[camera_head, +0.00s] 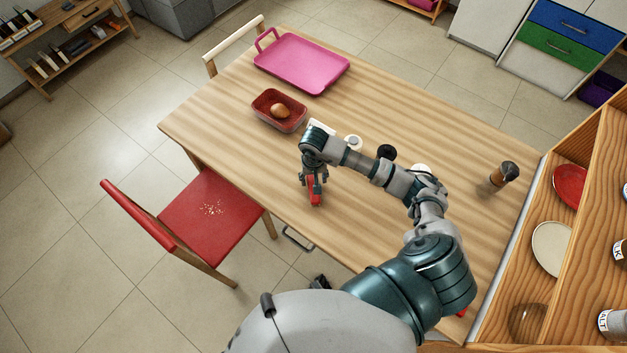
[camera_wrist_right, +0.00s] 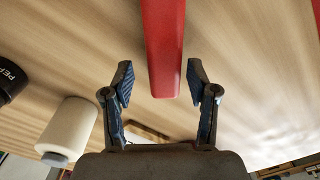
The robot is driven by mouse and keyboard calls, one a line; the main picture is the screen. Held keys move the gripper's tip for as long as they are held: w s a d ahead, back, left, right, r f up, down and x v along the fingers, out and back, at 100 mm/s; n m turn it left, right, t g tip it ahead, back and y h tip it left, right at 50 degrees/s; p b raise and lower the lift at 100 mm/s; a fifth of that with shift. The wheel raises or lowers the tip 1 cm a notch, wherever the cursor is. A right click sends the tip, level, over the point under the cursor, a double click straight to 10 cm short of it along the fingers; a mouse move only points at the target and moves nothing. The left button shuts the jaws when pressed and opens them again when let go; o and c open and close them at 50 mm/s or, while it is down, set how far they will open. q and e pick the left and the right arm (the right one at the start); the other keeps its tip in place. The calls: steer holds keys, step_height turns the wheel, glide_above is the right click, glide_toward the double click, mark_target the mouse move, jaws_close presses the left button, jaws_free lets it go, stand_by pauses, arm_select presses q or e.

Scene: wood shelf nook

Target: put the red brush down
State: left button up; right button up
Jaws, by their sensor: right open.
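The red brush (camera_head: 315,194) lies on the wooden table near its front edge, partly hidden by my right gripper. In the right wrist view the red brush (camera_wrist_right: 164,50) shows as a long red piece whose blunt end reaches between the fingertips. My right gripper (camera_head: 313,187) points down over the brush. In the wrist view its two fingers (camera_wrist_right: 161,82) are spread, with a gap on each side of the brush. My left gripper cannot be made out in the head view.
A pink tray (camera_head: 301,60) and a red dish (camera_head: 277,120) with a brown round item lie toward the back. A white container (camera_wrist_right: 70,130) stands near the gripper. A brown-and-black shaker (camera_head: 505,174) stands right. A red chair (camera_head: 205,207) is at the left edge.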

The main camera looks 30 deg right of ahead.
mark_target(312, 180)
steer(key=r, duration=0.9)
steer(key=shift+a, duration=0.25)
steer(key=shift+s+d+r, duration=0.1)
steer(key=shift+r, duration=0.4)
